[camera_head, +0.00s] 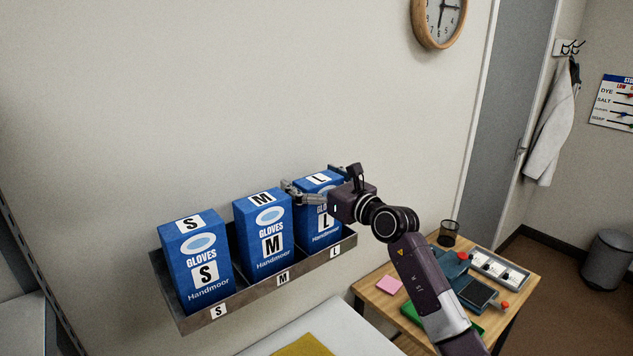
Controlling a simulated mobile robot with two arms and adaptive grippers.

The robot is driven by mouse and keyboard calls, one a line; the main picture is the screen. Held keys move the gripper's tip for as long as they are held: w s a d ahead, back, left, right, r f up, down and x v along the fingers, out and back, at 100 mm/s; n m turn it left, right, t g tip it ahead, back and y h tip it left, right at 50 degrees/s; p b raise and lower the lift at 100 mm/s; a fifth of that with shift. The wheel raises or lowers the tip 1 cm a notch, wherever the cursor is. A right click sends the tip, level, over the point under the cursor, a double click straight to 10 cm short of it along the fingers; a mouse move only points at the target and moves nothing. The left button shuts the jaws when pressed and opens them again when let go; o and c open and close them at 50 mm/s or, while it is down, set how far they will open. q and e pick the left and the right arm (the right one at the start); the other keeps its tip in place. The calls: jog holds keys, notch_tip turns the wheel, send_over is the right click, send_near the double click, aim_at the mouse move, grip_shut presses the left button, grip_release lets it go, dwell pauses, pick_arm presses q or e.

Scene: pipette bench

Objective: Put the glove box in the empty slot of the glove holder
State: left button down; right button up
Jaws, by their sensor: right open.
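The glove holder (246,298) is a grey wall tray with slots labelled S, M and L. The blue L glove box (314,233) stands in the L slot at the right end. The S glove box (197,262) and the M glove box (266,238) stand upright in their own slots. My right gripper (310,181) is open at the upper part of the L box, with one finger on its left side near the M box. The far finger is partly hidden. Whether the fingers touch the box I cannot tell. My left gripper is out of view.
A wooden desk (519,284) at the right holds a pink note pad (389,285), a mesh cup (448,233) and a white tray (500,268). A white surface (340,325) lies below the holder. The wall above the holder is clear.

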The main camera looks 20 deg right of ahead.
aim_at(327, 188)
jog(key=shift+s+d, duration=0.1)
jog(key=shift+s, duration=0.1)
jog(key=b+v, duration=0.5)
jog(key=v, duration=0.5)
jog(key=shift+s+d+f+b, duration=0.1)
jog(key=shift+s+b, duration=0.2)
jog(key=shift+b, duration=0.1)
jog(key=shift+s+d, duration=0.2)
jog(key=shift+s, duration=0.25)
jog(key=shift+a, duration=0.1)
